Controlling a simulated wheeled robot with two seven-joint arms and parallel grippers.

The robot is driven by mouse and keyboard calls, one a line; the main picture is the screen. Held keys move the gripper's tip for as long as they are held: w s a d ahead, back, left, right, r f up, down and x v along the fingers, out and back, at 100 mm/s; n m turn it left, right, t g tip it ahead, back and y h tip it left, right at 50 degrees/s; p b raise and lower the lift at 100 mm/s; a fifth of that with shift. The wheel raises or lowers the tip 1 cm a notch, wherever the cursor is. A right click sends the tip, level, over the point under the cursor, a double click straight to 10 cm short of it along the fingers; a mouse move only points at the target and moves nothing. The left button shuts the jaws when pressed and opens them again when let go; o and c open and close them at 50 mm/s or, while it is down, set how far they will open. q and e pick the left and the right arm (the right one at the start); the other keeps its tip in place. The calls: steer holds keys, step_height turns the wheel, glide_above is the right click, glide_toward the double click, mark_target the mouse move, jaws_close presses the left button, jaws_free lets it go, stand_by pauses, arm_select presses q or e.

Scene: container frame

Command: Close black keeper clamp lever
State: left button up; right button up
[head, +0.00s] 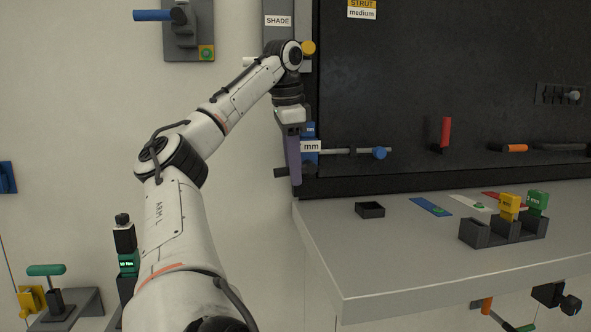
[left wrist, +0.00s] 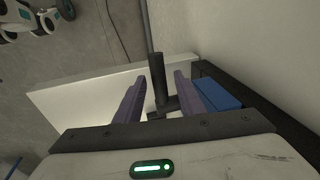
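In the left wrist view a black lever (left wrist: 158,75) with a round bar handle stands between the two purple fingers of my left gripper (left wrist: 159,80). The fingers are open, with a gap visible on each side of the lever. In the head view my left gripper (head: 294,165) points down at the left edge of the dark panel, and a small black end (head: 280,173) shows just left of its fingers. The gripper hides most of the clamp there. My right gripper is not in view.
Red (head: 445,133) and orange (head: 515,148) handles are farther right.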

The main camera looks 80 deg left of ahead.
arm_select(q)
steer(key=p+v, duration=0.1)
steer(key=v, duration=0.8)
steer(key=shift+p, duration=0.3)
